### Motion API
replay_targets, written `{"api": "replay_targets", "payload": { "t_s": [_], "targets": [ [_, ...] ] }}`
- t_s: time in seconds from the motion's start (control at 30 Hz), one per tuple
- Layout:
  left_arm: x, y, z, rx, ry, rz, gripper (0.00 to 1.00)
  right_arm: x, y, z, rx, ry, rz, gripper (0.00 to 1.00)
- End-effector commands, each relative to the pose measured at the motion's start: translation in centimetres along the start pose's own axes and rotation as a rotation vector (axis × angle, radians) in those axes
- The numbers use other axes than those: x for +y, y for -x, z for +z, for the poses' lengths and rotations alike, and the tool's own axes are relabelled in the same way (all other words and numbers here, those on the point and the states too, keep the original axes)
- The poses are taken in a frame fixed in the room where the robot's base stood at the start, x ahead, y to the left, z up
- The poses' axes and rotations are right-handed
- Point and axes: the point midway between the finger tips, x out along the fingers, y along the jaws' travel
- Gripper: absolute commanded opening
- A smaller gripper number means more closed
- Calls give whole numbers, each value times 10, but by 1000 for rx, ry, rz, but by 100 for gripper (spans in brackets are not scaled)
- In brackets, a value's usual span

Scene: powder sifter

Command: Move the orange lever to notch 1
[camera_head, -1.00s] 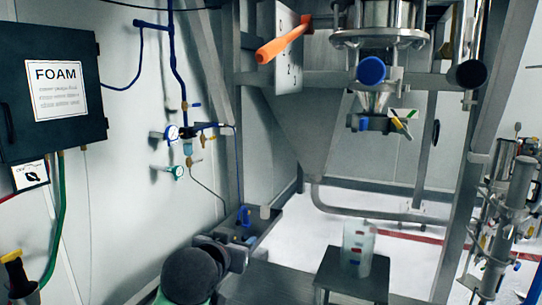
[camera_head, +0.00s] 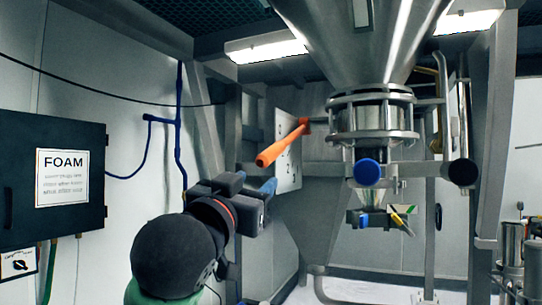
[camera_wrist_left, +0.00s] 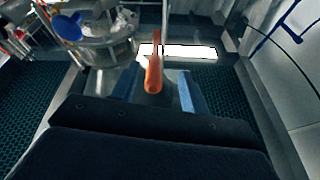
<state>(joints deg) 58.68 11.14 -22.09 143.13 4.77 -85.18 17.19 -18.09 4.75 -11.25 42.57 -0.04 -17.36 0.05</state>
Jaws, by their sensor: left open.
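The orange lever (camera_head: 282,143) sticks out from a pale notched plate (camera_head: 288,155) on the frame, its free end pointing down and left toward me. The notch numbers are too small to read surely. My left gripper (camera_head: 268,187) is below and slightly left of the lever's free end, apart from it. In the left wrist view the lever (camera_wrist_left: 154,75) shows beyond and between the two blue fingertips (camera_wrist_left: 156,90). The left gripper is open and empty. My right gripper is in no view.
A steel hopper (camera_head: 365,40) with a clamped ring and a blue-capped tube (camera_head: 367,172) stands right of the lever. A dark FOAM box (camera_head: 60,180) hangs on the left wall. Steel posts and rails frame the space.

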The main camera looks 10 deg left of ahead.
Motion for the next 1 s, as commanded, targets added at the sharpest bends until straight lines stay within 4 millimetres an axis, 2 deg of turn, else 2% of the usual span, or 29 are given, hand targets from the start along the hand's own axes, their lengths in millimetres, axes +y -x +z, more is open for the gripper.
{"api": "replay_targets", "payload": {
  "t_s": [0.03,0.1,0.27,0.5,0.8,1.0],
  "targets": [
    [1,1,-11,19,-6,2,45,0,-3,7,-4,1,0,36],
    [2,3,-20,35,-9,4,45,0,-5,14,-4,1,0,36],
    [3,1,-29,49,-12,5,45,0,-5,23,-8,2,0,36],
    [2,-26,-32,46,-11,4,45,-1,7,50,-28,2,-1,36],
    [3,-64,-33,47,-11,4,45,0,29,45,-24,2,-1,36],
    [3,-74,-32,48,-12,5,45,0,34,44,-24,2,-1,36]
  ]
}}
